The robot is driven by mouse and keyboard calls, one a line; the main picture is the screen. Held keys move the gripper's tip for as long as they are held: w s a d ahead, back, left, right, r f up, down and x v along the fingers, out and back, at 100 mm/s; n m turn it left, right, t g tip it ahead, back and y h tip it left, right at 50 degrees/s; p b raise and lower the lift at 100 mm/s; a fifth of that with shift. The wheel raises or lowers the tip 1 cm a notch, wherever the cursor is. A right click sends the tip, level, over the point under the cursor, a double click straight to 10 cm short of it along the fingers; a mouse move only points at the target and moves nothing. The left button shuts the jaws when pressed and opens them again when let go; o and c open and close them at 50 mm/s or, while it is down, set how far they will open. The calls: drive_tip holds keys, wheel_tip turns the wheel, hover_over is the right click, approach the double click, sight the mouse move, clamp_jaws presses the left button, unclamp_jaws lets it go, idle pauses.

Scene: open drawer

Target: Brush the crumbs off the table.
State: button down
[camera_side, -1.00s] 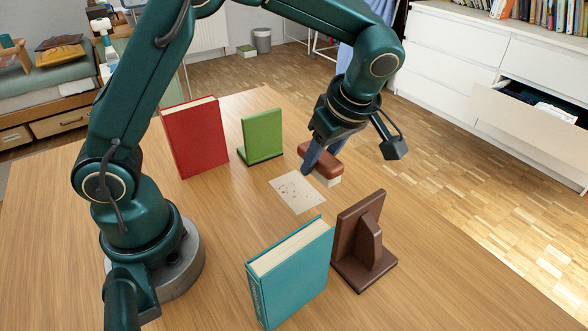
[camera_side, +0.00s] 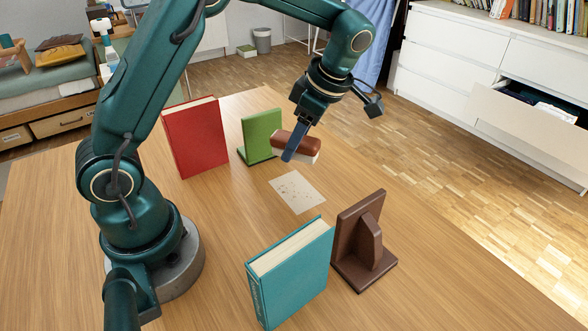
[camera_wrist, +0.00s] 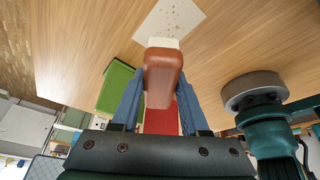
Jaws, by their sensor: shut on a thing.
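My gripper (camera_side: 293,146) is shut on a brush with a reddish-brown back and pale bristles. The brush (camera_side: 306,147) is held in the air near the green bookend, beyond the crumb patch. It also shows in the wrist view (camera_wrist: 165,75) between the blue fingers, bristle end toward the patch. The crumbs (camera_side: 297,188) are small brown specks on a pale rectangular patch (camera_side: 311,201) on the wooden table (camera_side: 215,220). In the wrist view the crumbs (camera_wrist: 174,16) lie at the top, just past the brush.
A red book (camera_side: 195,137) and a green bookend (camera_side: 260,137) stand at the back. A teal book (camera_side: 291,275) and a dark brown bookend (camera_side: 362,243) stand at the front. Bare table lies left of the patch. A white dresser (camera_side: 455,65) has an open drawer (camera_side: 530,125).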

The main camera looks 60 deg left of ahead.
sight(311, 207)
drive_tip(key=a+n+g, duration=0.1)
drive_tip(key=a+n, duration=0.2)
drive_tip(key=a, duration=0.2)
drive_tip(key=shift+h, duration=0.4)
drive_tip(key=shift+s+f, duration=0.15)
drive_tip(key=shift+f, duration=1.25)
drive_tip(key=shift+s+f, duration=0.2)
drive_tip(key=shift+f, duration=1.2)
drive_tip(key=shift+s+f, duration=0.15)
drive_tip(key=shift+f, duration=1.25)
drive_tip(key=shift+d+r, duration=0.1)
drive_tip(key=shift+d, duration=0.25)
drive_tip(key=shift+d+f, duration=0.25)
drive_tip(key=shift+d, duration=5)
drive_tip(key=shift+w+d, duration=0.1)
drive_tip(key=shift+w, duration=0.3)
drive_tip(key=shift+a+r, duration=0.15)
drive_tip(key=shift+a, duration=5.5)
drive_tip(key=shift+w+a, duration=0.15)
drive_tip(key=shift+w, duration=0.15)
drive_tip(key=shift+w+f, duration=0.2)
drive_tip(key=shift+w, duration=0.05)
drive_tip(key=shift+d+r, duration=0.1)
drive_tip(key=shift+d, duration=5.75)
wheel_tip(311, 207, up, 8)
drive_tip(key=shift+a, duration=0.15)
